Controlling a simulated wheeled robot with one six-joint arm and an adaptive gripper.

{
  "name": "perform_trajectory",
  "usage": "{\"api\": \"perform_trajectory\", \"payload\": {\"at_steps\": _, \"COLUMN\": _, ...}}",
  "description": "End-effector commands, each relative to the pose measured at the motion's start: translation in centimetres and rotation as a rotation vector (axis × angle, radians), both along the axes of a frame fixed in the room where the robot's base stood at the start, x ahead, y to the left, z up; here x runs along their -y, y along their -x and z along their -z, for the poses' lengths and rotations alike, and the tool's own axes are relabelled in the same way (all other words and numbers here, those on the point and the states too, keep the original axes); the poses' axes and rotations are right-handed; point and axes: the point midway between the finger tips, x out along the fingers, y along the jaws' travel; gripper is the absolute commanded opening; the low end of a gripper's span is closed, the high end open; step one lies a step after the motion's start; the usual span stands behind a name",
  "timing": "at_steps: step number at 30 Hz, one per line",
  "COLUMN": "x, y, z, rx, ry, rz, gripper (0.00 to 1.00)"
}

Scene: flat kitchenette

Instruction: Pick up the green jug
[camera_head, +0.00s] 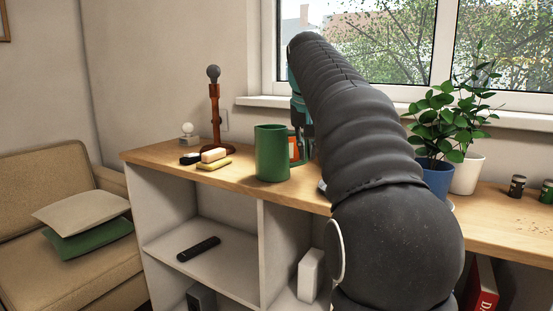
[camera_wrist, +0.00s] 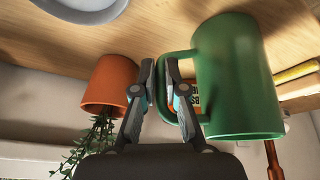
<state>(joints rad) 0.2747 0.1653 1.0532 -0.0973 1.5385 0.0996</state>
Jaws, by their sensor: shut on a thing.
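The green jug (camera_head: 271,154) stands upright on the wooden counter, just left of my arm in the head view. In the wrist view the jug (camera_wrist: 238,75) fills the right side, its handle turned toward my fingers. My gripper (camera_wrist: 161,68) is shut on the jug's handle, one finger on each side of it.
A wooden stand (camera_head: 214,110), a yellow sponge-like block (camera_head: 214,164) and small items lie left of the jug. Potted plants (camera_head: 432,175) stand to the right. In the wrist view, an orange pot (camera_wrist: 108,82) and a grey-white dish (camera_wrist: 88,8) are left of the gripper.

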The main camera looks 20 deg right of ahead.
Motion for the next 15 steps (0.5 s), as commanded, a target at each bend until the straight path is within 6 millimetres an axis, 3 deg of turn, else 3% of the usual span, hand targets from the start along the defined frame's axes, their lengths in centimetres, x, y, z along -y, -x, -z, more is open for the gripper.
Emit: {"api": "perform_trajectory", "payload": {"at_steps": 15, "x": -0.03, "y": -0.01, "z": -0.51, "rx": 0.002, "ry": 0.0, "rz": 0.0, "gripper": 0.0}}
